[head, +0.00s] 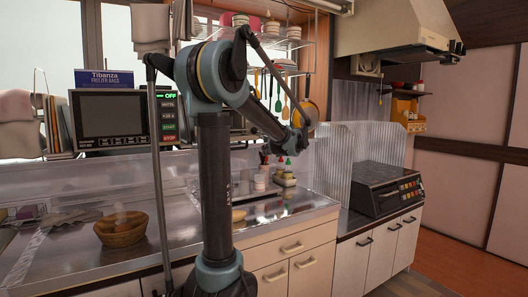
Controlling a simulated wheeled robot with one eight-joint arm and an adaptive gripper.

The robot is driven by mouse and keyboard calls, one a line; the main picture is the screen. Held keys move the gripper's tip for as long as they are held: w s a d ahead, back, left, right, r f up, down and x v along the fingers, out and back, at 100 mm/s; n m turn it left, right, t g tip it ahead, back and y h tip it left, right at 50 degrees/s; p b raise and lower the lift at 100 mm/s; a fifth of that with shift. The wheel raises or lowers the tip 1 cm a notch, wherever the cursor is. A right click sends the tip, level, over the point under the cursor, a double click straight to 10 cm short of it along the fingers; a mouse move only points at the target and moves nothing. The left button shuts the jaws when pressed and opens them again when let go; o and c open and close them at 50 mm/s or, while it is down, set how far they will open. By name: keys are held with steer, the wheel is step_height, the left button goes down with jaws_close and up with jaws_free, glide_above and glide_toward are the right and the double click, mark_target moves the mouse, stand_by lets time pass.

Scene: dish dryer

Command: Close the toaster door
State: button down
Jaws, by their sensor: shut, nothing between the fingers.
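A black boxy appliance with a dark front window (108,115) and a lit green-and-white button panel (168,116) stands at the back left of the counter. I cannot tell for sure whether it is the toaster, or whether its door is ajar. Part of another appliance may be hidden behind my arm, to its right. My arm rises in the middle and reaches away to the right. My gripper (299,141) is small at the far end, shut and empty, apart from the black appliance. Its fingers are hard to make out.
A brown wooden bowl (121,229) sits on the left counter. Small jars (260,181) stand near the sink behind my arm. A black appliance with coloured buttons (388,189) stands at right beside ribbed clear panels (328,160). Utensils hang below a dish rack. The floor at right is clear.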

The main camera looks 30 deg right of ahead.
steer(key=w+r, duration=0.1)
steer(key=w, duration=0.6)
steer(key=shift+w+a+r, duration=0.25)
steer(key=shift+a, duration=0.1)
